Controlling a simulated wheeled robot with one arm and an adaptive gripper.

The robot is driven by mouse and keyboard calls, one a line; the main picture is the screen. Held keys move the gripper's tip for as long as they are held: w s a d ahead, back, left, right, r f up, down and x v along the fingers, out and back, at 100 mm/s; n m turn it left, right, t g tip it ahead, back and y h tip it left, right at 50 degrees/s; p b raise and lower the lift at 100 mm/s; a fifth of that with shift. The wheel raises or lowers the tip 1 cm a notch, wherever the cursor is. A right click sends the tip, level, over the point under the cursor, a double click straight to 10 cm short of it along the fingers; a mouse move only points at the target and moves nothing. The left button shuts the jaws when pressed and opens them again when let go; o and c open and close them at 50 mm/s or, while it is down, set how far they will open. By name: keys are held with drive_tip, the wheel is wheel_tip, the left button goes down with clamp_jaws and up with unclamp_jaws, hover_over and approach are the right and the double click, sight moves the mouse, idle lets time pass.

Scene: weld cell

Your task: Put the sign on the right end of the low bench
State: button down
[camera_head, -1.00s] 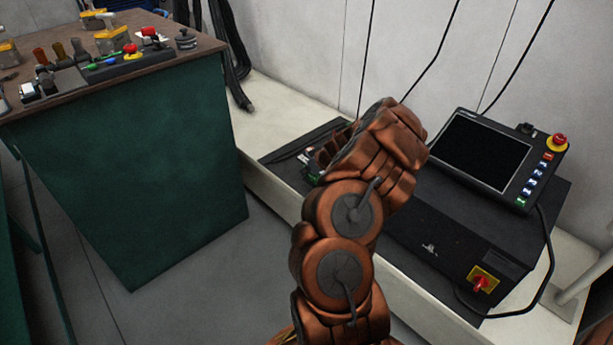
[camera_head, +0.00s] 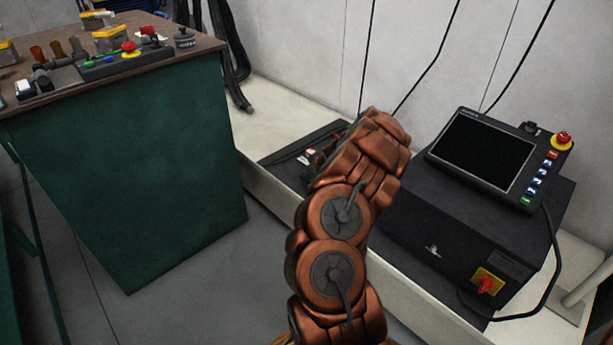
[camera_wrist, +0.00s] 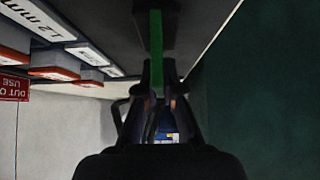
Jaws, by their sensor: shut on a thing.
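My gripper (camera_wrist: 158,72) is shut on a thin green thing (camera_wrist: 156,35) in the wrist view. It is seen edge-on, so its face is hidden; it may be the sign. Its far end meets or nearly meets a black surface; I cannot tell if they touch. In the head view my own arm hides the gripper and what it holds. The low bench (camera_head: 275,105) is the cream ledge along the wall. Its right end (camera_head: 598,255) lies beyond the black box. A red sign reading "OUT OF USE" (camera_wrist: 14,86) shows at the left edge of the wrist view.
A black box (camera_head: 455,240) with a red switch stands on the low bench, carrying a screen pendant (camera_head: 485,152). A black rack (camera_head: 285,155) with labelled blocks (camera_wrist: 45,22) lies left of it. A green workbench (camera_head: 130,190) stands at left. Cables hang along the wall.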

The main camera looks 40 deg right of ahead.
drive_tip(key=shift+f, duration=0.15)
drive_tip(key=c, duration=1.3)
unclamp_jaws()
